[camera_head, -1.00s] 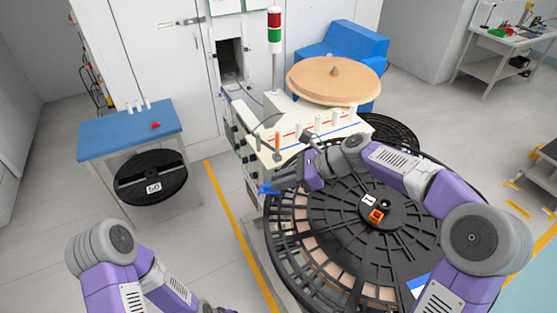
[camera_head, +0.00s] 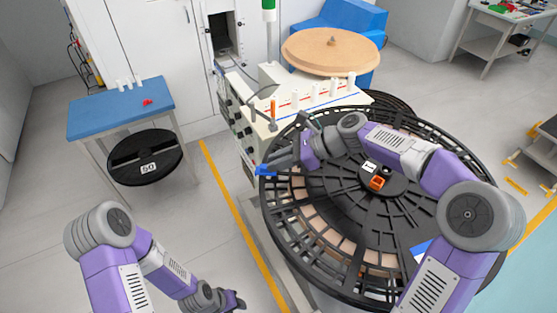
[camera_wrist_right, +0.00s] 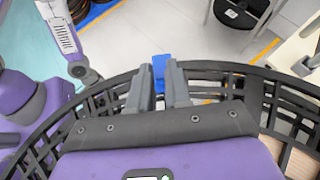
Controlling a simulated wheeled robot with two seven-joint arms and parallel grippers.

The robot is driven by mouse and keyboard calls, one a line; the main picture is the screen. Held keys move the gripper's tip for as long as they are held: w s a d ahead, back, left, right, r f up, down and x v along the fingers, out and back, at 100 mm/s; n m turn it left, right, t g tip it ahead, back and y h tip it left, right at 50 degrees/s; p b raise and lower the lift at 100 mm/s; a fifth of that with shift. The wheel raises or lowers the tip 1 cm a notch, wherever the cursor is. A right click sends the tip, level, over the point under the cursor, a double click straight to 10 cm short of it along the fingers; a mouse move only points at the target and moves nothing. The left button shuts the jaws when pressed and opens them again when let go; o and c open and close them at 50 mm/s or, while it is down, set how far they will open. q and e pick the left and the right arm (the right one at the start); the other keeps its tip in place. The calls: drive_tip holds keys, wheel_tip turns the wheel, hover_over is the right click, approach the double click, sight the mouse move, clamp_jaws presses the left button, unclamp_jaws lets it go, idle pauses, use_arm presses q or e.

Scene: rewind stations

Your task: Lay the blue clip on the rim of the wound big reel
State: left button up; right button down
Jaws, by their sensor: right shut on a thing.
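The blue clip (camera_head: 264,171) is between the fingertips of my right gripper (camera_head: 279,163), at the left edge of the big black reel (camera_head: 330,225). In the right wrist view, the clip (camera_wrist_right: 160,68) sticks out past the two grey fingers (camera_wrist_right: 161,88), beside the reel's curved rim (camera_wrist_right: 210,66). Whether the clip touches the rim cannot be told. The reel lies flat, with pale wound material showing through its spokes. My left gripper (camera_head: 236,301) is low at the bottom edge, away from the reel; its jaws are unclear.
A white machine (camera_head: 310,95) with pegs and an upright orange-topped rod (camera_head: 274,108) stands behind the reel. A blue-topped table (camera_head: 120,108) and a small black reel (camera_head: 145,158) are at the left. Floor between them is free.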

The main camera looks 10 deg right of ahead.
drive_tip(key=shift+s+d+f, duration=0.1)
drive_tip(key=shift+s+f, duration=0.15)
drive_tip(key=shift+f, duration=0.6)
drive_tip(key=c, duration=1)
unclamp_jaws()
drive_tip(key=shift+w, duration=0.2)
drive_tip(key=shift+r, duration=0.1)
drive_tip(key=shift+r, duration=0.1)
drive_tip(key=shift+d+r, duration=0.15)
drive_tip(key=v, duration=0.7)
